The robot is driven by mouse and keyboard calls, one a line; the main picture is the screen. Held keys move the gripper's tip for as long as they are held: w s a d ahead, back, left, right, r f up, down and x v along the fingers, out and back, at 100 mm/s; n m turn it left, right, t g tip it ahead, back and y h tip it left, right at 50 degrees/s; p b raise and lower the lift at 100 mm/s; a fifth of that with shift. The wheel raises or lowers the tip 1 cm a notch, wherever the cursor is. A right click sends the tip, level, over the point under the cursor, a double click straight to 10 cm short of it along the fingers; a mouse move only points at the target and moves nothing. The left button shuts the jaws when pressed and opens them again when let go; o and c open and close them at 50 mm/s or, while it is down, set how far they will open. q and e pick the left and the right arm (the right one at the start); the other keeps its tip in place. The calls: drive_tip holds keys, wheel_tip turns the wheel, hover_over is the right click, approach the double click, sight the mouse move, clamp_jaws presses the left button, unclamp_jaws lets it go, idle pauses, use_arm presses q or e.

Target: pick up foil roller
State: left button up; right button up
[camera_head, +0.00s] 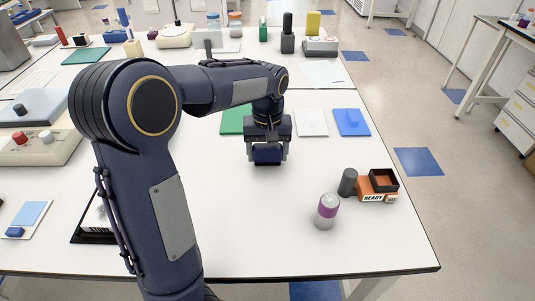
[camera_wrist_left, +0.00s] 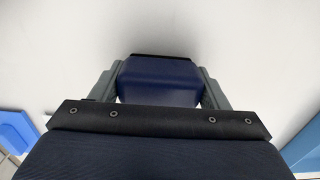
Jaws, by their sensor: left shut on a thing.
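My left gripper (camera_head: 267,150) reaches over the white table from the left and points down. It is shut on a dark blue block-like thing with a black edge, which appears to be the foil roller (camera_head: 267,156). In the left wrist view the foil roller (camera_wrist_left: 158,82) sits between the two grey fingers of the left gripper (camera_wrist_left: 160,90), one on each side. Whether its underside touches the table or hangs just above it is not clear. My right gripper is not in view.
A purple-and-white can (camera_head: 326,211), a dark grey cylinder (camera_head: 348,182) and an orange box marked READY (camera_head: 377,197) stand to the right. White (camera_head: 312,123) and blue (camera_head: 352,122) flat pieces lie behind the gripper. The table front centre is clear.

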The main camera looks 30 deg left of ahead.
sight(267, 147)
use_arm(q)
drive_tip(key=shift+r, duration=0.1)
drive_tip(key=shift+r, duration=0.5)
wheel_tip(267, 147, up, 2)
drive_tip(key=shift+s+r, duration=0.1)
drive_tip(key=shift+r, duration=0.15)
drive_tip(key=s+a+r, duration=0.3)
drive_tip(key=s+r, duration=0.6)
drive_tip(key=s, duration=0.4)
drive_tip(key=shift+s+a+r, duration=0.15)
drive_tip(key=shift+s+r, duration=0.05)
drive_tip(key=shift+s, duration=0.05)
